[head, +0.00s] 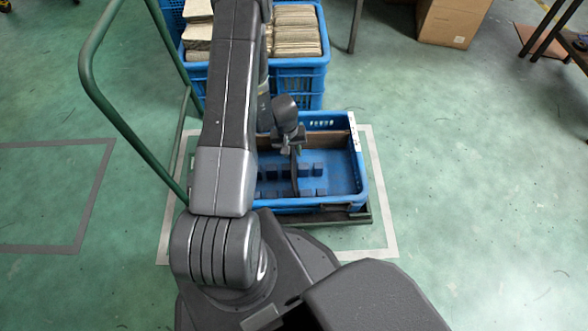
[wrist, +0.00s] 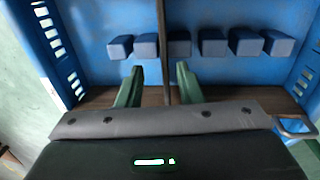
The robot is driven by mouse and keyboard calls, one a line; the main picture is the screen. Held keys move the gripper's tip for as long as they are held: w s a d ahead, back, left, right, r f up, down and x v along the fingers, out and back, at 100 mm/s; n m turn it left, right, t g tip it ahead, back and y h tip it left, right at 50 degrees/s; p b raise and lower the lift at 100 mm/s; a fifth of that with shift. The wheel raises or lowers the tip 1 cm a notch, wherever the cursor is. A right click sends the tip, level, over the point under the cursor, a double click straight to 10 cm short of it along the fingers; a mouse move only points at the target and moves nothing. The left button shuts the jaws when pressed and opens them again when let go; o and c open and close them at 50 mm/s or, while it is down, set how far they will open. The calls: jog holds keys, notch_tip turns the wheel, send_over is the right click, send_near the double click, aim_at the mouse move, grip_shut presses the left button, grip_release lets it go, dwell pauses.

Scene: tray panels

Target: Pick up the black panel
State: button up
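The black panel (wrist: 163,45) stands on edge in the blue tray, seen as a thin dark strip in the wrist view. It also shows as a thin dark upright strip in the head view (head: 294,174). My gripper (wrist: 159,68) is open, with one green finger on each side of the panel. Gaps show between the panel and both fingers. In the head view my gripper (head: 292,142) is over the tray, above the panel. The panel's lower part near my gripper is hidden by the gripper body in the wrist view.
The blue tray (head: 362,180) has rows of blue blocks (wrist: 210,42) on its floor and a brown strip (head: 325,140) along the far wall. Blue crates (head: 300,85) with stacked boards stand behind. A green rail (head: 87,75) is at left.

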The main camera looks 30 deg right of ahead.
notch_tip(320, 180, down, 5)
jog(key=b, duration=0.3)
jog(key=shift+f, duration=0.15)
jog(key=shift+c, duration=0.4)
grip_shut()
